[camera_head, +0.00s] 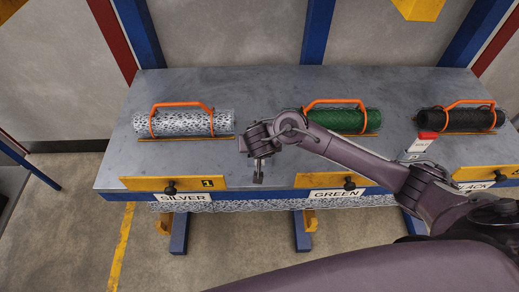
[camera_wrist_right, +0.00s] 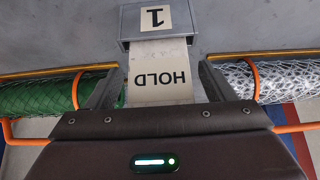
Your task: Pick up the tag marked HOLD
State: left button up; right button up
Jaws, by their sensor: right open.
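A pale tag marked HOLD (camera_wrist_right: 162,90) shows in the right wrist view, its lettering upside down. It hangs out of a grey holder (camera_wrist_right: 127,30) with a plate marked 1. My right gripper (camera_wrist_right: 161,68) is open, with one finger on each side of the tag; I see gaps between the tag and the fingers. In the head view my right gripper (camera_head: 259,176) is over the bench, between the silver and green rolls, and the tag there is hidden by the arm. My left gripper is not in view.
The grey bench (camera_head: 250,90) carries a silver mesh roll (camera_head: 190,124), a green roll (camera_head: 345,121) and a black roll (camera_head: 462,121), each with an orange handle. A red-topped white tag (camera_head: 421,144) stands left of the black roll. Yellow plates with black knobs line the front edge.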

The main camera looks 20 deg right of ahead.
jog(key=c, duration=1)
jog(key=shift+r, duration=0.15)
jog(key=shift+c, duration=0.2)
